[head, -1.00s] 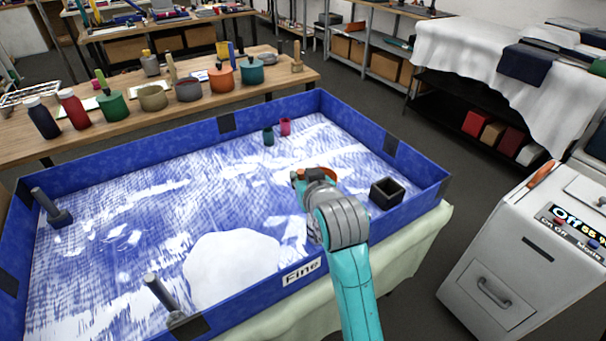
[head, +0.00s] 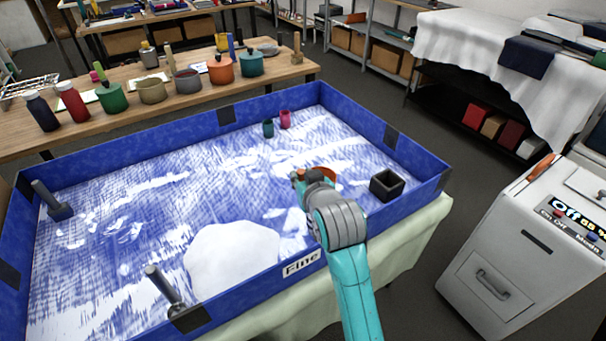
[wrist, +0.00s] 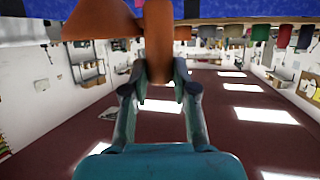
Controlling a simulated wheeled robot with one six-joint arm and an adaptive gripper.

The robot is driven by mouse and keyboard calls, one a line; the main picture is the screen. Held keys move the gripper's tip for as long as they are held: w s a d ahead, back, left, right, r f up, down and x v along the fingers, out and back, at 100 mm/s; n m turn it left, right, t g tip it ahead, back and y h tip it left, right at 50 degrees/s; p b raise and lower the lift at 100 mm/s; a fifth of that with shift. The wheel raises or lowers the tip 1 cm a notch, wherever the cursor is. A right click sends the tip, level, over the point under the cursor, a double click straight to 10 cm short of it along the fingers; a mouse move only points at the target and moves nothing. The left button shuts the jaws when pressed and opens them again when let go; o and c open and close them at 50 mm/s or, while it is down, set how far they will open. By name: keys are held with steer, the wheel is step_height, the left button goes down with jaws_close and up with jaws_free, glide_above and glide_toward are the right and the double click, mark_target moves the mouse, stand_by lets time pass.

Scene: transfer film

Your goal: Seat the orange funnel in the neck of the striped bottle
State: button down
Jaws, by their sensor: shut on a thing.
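My gripper (head: 306,178) is over the right part of the blue-walled tray, at the end of my turquoise arm. In the wrist view my gripper (wrist: 160,78) is shut on the orange funnel (wrist: 158,38), whose wide flared part (wrist: 105,24) sticks out to the left at the top. In the head view only part of the funnel (head: 329,172) shows behind the gripper. I cannot make out a striped bottle in either view; my gripper and arm may cover it.
The tray's blue wall (head: 150,137) surrounds a blue and white streaked floor. A dark square box (head: 387,189) stands right of my gripper. A teal cup (head: 268,129) and a pink cup (head: 285,120) stand at the back. Posts stand at the left and front.

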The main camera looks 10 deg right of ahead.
steer(key=shift+f, duration=1)
steer(key=c, duration=0.8)
jaws_free()
steer(key=shift+c, duration=0.2)
steer(key=a+v, duration=0.1)
steer(key=v, duration=1.1)
steer(key=s+d+f, duration=0.4)
steer(key=s+f, duration=1.2)
steer(key=s, duration=0.1)
steer(key=s+d+t, duration=0.1)
steer(key=s, duration=2.1)
steer(key=shift+d+r+m+h, duration=0.3)
steer(key=shift+d+h, duration=0.05)
steer(key=shift+h, duration=0.05)
